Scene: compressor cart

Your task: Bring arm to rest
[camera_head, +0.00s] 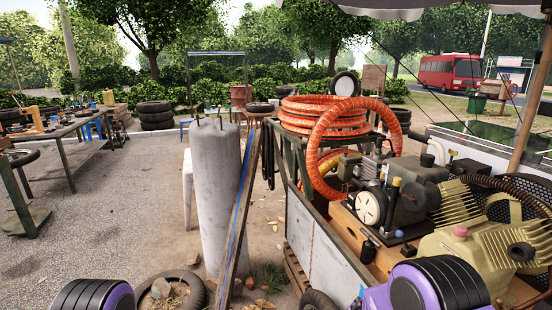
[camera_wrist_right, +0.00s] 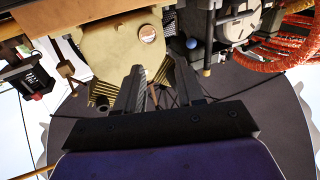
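My right arm (camera_head: 430,286), purple and black, shows at the bottom right of the head view, in front of the cart's machinery. Its gripper shows in the right wrist view (camera_wrist_right: 158,72), with two dark fingers apart and nothing seen between them. Beyond the fingers is the cream compressor body (camera_wrist_right: 122,45); I cannot tell the exact distance to it. That view appears upside down. My left arm (camera_head: 95,295) shows only as a purple and black part at the bottom left of the head view. My left gripper is out of view.
The cart carries a cream finned compressor (camera_head: 490,245), a round gauge (camera_head: 370,208) and a coiled orange hose (camera_head: 325,113). A grey concrete pillar (camera_head: 213,195) stands left of it. A tyre (camera_head: 170,290) lies on the ground. Workbenches (camera_head: 75,130) stand far left, with open gravel between.

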